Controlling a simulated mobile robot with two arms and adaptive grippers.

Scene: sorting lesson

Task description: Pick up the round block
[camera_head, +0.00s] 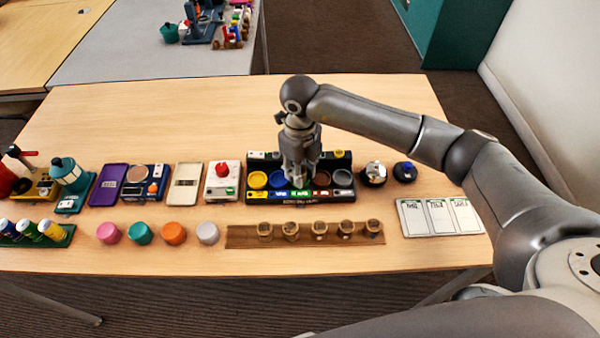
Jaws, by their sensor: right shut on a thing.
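My right gripper (300,181) points straight down over the middle of a black sorting tray (250,199). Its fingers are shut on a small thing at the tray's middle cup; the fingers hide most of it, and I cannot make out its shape. A little green shows beside the fingertips. Several round blocks stand in a row at the front left: pink (108,233), teal (140,233), orange (174,233) and pale grey (207,233). My left gripper is not in view.
A wooden strip with several small round pieces (237,238) lies in front of the tray. A white three-part card (439,217) lies at the right. A box with a red knob (222,182) stands close left of the tray. The table's back half is clear.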

